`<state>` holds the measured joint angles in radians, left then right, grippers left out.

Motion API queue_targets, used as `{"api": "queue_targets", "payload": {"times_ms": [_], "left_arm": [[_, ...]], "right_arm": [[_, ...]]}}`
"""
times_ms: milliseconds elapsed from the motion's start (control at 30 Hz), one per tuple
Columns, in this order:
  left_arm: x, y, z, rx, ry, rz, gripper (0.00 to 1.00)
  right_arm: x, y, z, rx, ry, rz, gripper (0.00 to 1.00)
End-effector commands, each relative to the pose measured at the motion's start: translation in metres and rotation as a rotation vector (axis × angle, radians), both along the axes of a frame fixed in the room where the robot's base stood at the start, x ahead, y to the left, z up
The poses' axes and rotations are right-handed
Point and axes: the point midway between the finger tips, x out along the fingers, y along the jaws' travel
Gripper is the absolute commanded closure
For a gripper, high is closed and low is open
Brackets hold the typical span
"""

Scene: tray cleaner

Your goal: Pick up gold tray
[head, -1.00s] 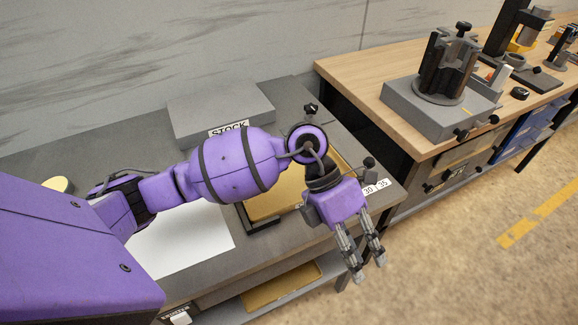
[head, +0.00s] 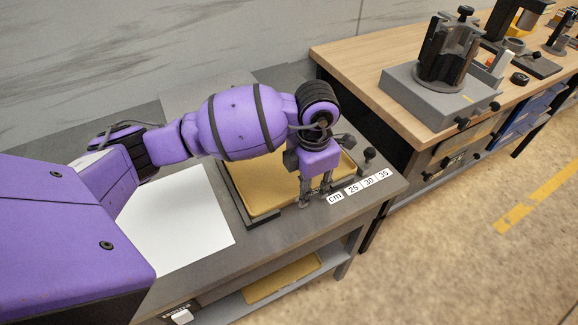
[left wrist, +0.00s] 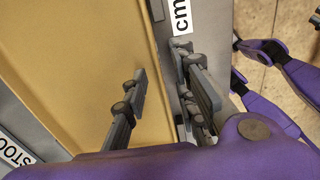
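The gold tray (head: 262,200) lies in a dark frame on the grey bench, partly hidden by my left arm. My left gripper (head: 317,200) points down at the tray's front right edge. In the left wrist view the gold tray (left wrist: 75,65) fills the left half. My left gripper (left wrist: 165,90) is open there, one finger over the gold surface and the other beyond the tray's edge over the dark frame. I cannot tell whether either finger touches the tray. A second gold tray (head: 283,283) lies on the shelf below. My right gripper is not seen.
A white sheet (head: 180,225) lies left of the frame. A "cm 25 30 35" scale (head: 368,182) runs along the bench's right end, near a black knob (head: 369,158). A wooden workbench (head: 400,120) with a grey fixture (head: 440,95) stands to the right.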

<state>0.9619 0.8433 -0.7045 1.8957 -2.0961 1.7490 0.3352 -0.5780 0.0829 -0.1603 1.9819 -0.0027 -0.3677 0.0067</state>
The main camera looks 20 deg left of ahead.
Motion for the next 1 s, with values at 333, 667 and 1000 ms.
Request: {"api": "queue_targets", "payload": {"times_ms": [333, 667, 1000], "left_arm": [[0.0000, -0.0002, -0.0035, -0.001, -0.001, 0.000, 0.85], [0.0000, -0.0002, -0.0033, -0.001, 0.000, 0.000, 1.00], [0.0005, -0.0001, -0.0024, -0.001, -0.002, 0.000, 1.00]], "right_arm": [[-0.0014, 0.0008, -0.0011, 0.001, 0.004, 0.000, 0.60], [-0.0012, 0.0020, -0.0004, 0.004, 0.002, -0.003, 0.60], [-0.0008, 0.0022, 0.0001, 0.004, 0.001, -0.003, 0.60]]}}
